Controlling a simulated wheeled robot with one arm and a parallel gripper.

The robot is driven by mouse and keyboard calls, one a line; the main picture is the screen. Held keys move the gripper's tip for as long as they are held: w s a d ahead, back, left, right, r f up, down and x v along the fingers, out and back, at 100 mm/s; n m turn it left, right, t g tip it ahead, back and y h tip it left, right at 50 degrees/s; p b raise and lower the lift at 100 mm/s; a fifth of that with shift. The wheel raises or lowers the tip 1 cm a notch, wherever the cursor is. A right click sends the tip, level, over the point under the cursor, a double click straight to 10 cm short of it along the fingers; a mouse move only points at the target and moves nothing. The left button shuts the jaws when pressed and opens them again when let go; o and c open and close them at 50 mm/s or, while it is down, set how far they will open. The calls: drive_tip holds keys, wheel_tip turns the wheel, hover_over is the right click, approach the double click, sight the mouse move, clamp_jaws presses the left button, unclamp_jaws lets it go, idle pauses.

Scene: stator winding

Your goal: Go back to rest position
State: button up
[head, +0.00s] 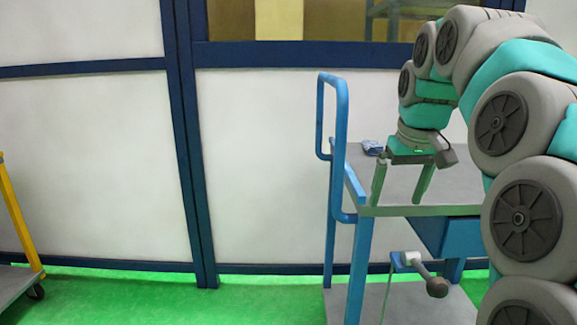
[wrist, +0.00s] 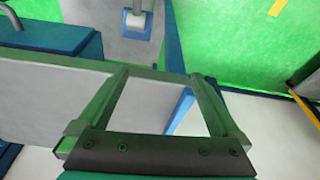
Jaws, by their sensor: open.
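My gripper (head: 397,203) hangs at the end of my arm, pointing down over the front part of the grey top of a blue-framed cart (head: 400,210). Its two green fingers are spread apart with nothing between them. In the wrist view the open fingers (wrist: 158,76) reach up the picture, and the cart's grey top (wrist: 40,83) lies behind them. I cannot tell whether the fingertips touch the cart.
A small blue item (head: 372,147) lies at the back of the cart top. The cart has a tall blue handle (head: 340,140), a blue drawer (head: 447,236) and a grey-knobbed lever (head: 437,287) below. A yellow-framed trolley (head: 20,215) stands far left. Green floor (head: 130,298) between is clear.

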drive_tip(key=s+a+f+g, duration=0.2)
drive_tip(key=s+a+f, duration=0.1)
drive_tip(key=s+f, duration=0.9)
drive_tip(key=s+a+f+m+g, duration=0.1)
drive_tip(key=s+a+f+g, duration=0.1)
drive_tip(key=s+f, duration=1.1)
drive_tip(key=s+a, duration=0.1)
drive_tip(key=s, duration=0.6)
drive_tip(key=shift+s+g, duration=0.4)
drive_tip(key=shift+f, duration=0.1)
